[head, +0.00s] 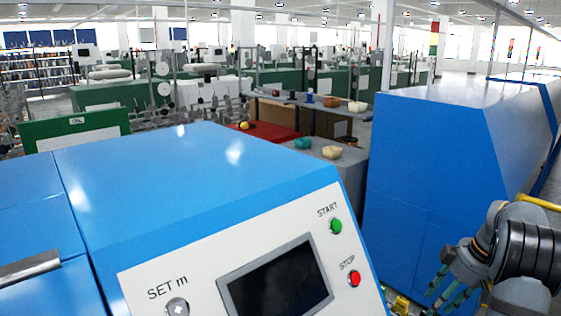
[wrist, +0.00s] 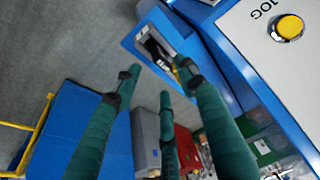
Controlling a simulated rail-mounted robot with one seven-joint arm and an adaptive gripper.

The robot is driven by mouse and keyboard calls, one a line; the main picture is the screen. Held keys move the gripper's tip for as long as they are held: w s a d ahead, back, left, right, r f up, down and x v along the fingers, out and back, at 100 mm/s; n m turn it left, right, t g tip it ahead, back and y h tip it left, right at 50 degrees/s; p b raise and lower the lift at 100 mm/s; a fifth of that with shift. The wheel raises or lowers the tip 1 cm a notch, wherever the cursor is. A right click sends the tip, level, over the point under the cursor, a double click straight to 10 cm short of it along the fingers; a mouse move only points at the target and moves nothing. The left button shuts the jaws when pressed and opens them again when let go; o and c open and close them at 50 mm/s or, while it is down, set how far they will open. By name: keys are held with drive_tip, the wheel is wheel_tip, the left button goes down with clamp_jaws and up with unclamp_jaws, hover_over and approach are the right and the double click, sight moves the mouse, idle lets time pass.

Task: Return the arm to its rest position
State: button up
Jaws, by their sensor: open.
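My arm shows at the lower right of the head view, in front of a blue machine cabinet (head: 430,150). My gripper (head: 440,285) hangs low there with its green fingers pointing down and to the left. In the wrist view my gripper (wrist: 160,80) has three green fingers with dark joints, spread apart and open. Nothing is held between them. Beyond the fingertips lies a blue-framed opening (wrist: 128,42) in a machine, with small parts inside that are too small to make out.
A blue machine with a white panel fills the front left, with a screen (head: 275,285), a green START button (head: 336,226) and a red STOP button (head: 354,279). The wrist view shows a yellow button (wrist: 289,27), grey floor (wrist: 60,45) and a yellow rail (wrist: 35,135).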

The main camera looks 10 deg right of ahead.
drive_tip(key=x, duration=0.4)
drive_tip(key=shift+s, duration=0.15)
drive_tip(key=shift+r+p, duration=0.1)
drive_tip(key=shift+p, duration=0.55)
wheel_tip(320, 180, up, 4)
drive_tip(key=p, duration=0.4)
drive_tip(key=shift+p, duration=0.3)
drive_tip(key=shift+r, duration=0.1)
drive_tip(key=shift+w, duration=0.25)
drive_tip(key=shift+s, duration=0.2)
